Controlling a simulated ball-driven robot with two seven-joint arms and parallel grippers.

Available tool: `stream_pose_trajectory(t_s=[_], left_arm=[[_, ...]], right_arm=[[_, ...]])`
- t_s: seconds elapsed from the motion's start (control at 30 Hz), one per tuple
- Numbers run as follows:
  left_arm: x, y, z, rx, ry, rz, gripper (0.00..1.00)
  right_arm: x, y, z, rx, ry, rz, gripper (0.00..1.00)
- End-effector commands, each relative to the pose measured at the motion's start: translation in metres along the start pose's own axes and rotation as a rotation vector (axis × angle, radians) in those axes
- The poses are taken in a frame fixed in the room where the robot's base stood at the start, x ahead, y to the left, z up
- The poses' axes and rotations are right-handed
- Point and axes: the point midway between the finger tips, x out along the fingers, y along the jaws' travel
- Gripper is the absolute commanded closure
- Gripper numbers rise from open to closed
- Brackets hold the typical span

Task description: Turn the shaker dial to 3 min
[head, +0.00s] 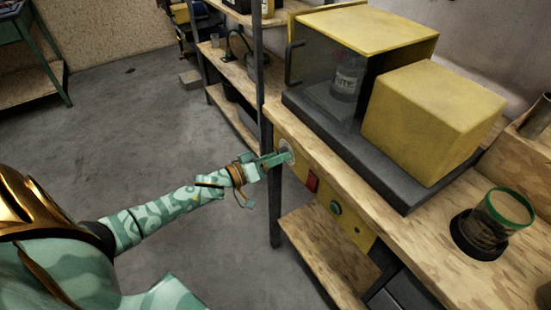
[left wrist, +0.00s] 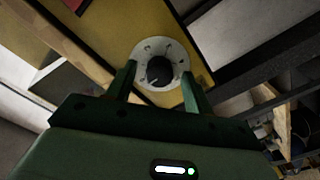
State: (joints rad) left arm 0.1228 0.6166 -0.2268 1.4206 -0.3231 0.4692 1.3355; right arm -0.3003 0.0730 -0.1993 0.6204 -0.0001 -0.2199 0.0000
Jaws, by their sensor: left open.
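The shaker's dial (left wrist: 159,70) is a dark round knob on a white marked disc (left wrist: 178,52) set in the yellow front panel (left wrist: 100,40). The marks are too small to read. In the head view the disc (head: 288,150) shows at the panel's far left end, partly hidden by my left gripper (head: 281,157). In the left wrist view my left gripper (left wrist: 158,85) is open, with one green finger on each side of the knob. I cannot tell whether they touch it. The shaker (head: 345,85) has a yellow-topped chamber holding a bottle (head: 347,79). My right gripper is not in view.
A red switch (head: 312,183) and a green button (head: 336,208) sit on the panel right of the dial. A green-rimmed glass jar (head: 500,215) stands on the wooden bench (head: 440,262). A dark post (head: 264,110) rises beside the dial.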

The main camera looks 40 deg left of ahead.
Motion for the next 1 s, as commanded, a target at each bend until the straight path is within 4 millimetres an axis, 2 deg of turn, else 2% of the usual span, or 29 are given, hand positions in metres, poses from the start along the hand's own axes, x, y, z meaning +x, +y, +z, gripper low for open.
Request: stream_pose_trajectory(t_s=[0.17, 0.2, 0.3, 0.37, 0.73, 1.0], left_arm=[[0.0002, 0.0003, -0.0003, 0.0, 0.0, 0.0, 0.48], [0.0002, 0.0003, -0.0003, 0.0, 0.0, 0.0, 0.51], [0.0, 0.0003, -0.0003, 0.0, 0.0, 0.0, 0.79], [0.0, 0.0002, -0.0003, 0.001, 0.0, 0.0, 0.93], [-0.0001, 0.0006, -0.0009, 0.042, 0.0, 0.001, 0.93], [-0.0001, 0.0009, -0.0019, 0.209, 0.001, 0.0, 0.93]], right_arm=[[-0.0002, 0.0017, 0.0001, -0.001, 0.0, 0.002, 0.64], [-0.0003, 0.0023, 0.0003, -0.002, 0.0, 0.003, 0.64], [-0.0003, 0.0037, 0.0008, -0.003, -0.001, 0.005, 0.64], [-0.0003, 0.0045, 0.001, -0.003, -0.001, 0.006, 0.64], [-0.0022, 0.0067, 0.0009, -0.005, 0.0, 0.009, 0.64], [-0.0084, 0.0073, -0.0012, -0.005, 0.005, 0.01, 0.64]])
